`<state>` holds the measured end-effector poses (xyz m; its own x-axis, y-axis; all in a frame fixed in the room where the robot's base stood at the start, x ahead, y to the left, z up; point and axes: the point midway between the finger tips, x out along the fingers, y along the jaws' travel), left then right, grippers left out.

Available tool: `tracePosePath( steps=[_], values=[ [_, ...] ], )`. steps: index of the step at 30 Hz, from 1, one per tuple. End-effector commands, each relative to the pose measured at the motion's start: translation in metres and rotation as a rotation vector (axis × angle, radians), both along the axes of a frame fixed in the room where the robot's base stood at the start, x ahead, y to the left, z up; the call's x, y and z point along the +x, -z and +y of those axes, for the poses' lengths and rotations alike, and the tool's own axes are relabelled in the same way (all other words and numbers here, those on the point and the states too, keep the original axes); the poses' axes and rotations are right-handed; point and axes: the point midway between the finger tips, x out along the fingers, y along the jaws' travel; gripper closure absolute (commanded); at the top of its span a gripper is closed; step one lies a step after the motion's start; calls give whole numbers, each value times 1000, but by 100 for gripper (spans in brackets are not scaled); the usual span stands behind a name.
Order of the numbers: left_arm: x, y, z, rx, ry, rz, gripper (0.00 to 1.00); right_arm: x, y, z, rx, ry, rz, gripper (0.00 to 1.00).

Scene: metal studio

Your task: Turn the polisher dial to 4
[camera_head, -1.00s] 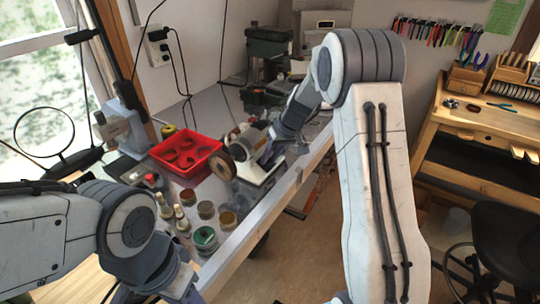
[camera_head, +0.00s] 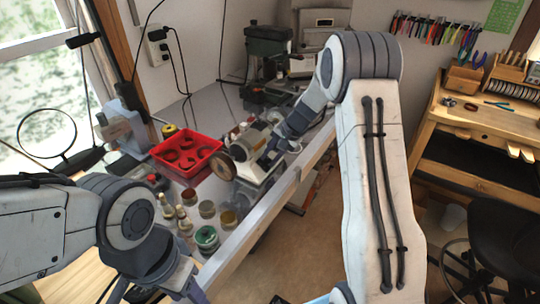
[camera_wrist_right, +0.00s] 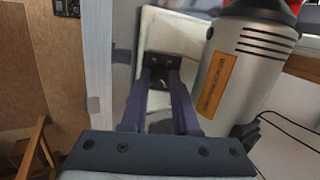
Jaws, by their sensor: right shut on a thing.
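The polisher (camera_head: 247,143) stands on the bench, with a silver motor body, a brown buffing wheel (camera_head: 222,165) on its left end and a pale base. In the right wrist view its silver body (camera_wrist_right: 244,77) has an orange label. The dial (camera_wrist_right: 158,84) is on a dark plate on the pale base, mostly hidden between my fingers. My right gripper (camera_wrist_right: 159,91) is shut on the dial. The number it points to cannot be read.
A red tray (camera_head: 186,150) with round items lies left of the polisher. Several small jars and bottles, one with a green lid (camera_head: 206,236), stand in front of it. A dark green machine (camera_head: 268,55) stands behind. The bench's front edge (camera_head: 262,207) runs close by.

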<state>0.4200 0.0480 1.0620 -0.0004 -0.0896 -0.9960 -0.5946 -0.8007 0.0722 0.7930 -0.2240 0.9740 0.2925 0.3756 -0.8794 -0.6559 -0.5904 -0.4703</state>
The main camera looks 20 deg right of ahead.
Motion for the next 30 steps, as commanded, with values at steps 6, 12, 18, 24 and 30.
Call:
tracePosePath(
  steps=[6, 12, 18, 24, 30],
  values=[
    [0, -5, 0, 0, 0, 0, 50, 0, 0, -1, 58, 131, 47, 100],
    [0, -6, 0, 0, 0, 0, 50, 0, 0, -1, 94, 208, 74, 100],
    [0, -7, 0, 0, 0, 0, 50, 0, 0, -1, 110, 246, 87, 100],
    [0, -7, 0, 0, 0, 0, 50, 0, 1, -1, 114, 255, 90, 100],
    [0, -7, 0, 0, 0, 0, 50, 0, 1, -1, 114, 254, 89, 100]
  ],
)
